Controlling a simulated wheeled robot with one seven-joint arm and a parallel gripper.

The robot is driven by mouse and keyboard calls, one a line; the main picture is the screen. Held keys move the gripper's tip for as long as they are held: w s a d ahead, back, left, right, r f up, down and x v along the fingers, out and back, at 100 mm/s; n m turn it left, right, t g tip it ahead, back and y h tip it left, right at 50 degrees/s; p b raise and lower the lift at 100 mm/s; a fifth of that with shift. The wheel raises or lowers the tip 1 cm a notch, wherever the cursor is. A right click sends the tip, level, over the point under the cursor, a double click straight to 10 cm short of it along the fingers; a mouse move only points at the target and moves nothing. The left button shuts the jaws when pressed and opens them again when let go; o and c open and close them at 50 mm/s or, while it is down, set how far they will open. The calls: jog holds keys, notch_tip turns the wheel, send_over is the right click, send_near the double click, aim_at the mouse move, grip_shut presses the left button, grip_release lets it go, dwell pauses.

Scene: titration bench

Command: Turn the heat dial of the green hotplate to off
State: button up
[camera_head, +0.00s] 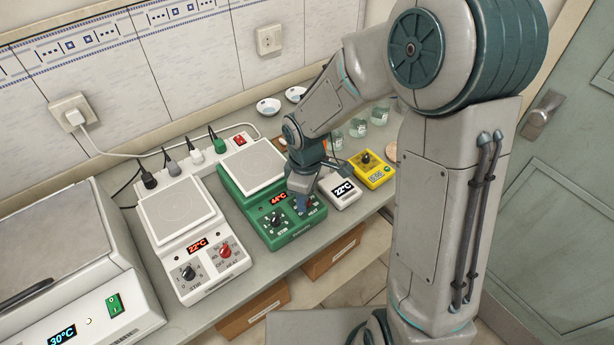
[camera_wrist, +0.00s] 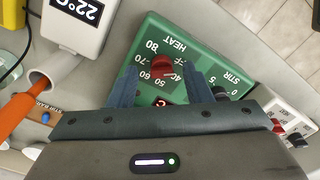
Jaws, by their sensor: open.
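The green hotplate (camera_head: 233,176) stands on the bench with a pale square top plate and a red display reading 44°C. Its red heat dial (camera_wrist: 162,65) shows in the wrist view, on the green front panel among numbers from 40 to 80; the "OFF" mark is partly covered beside the right finger. The dial's pointer direction cannot be told. My gripper (camera_wrist: 160,72) is open, with one finger on each side of the dial; contact cannot be told. In the head view my gripper (camera_head: 303,204) is over the panel's right side and hides the heat dial.
A black stir dial (camera_head: 274,220) is left of the heat dial. A white hotplate (camera_head: 182,215) reading 22°C stands to the left. A small white 22°C device (camera_head: 342,190) and a yellow device (camera_head: 372,170) stand close on the right. Glass beakers (camera_head: 378,115) are behind.

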notch_tip(320, 180, up, 13)
dwell(0.3)
jog(key=shift+r, duration=0.1)
jog(key=s+d+r+m+t, duration=0.3)
jog(key=s+d+r+m, duration=0.1)
jog(key=s+d+m, duration=0.8)
jog(key=shift+s+d+m, duration=0.4)
jog(key=shift+s+m, duration=0.25)
jog(key=shift+m, duration=0.25)
jog(key=shift+c, duration=1)
jog(key=shift+a, duration=0.15)
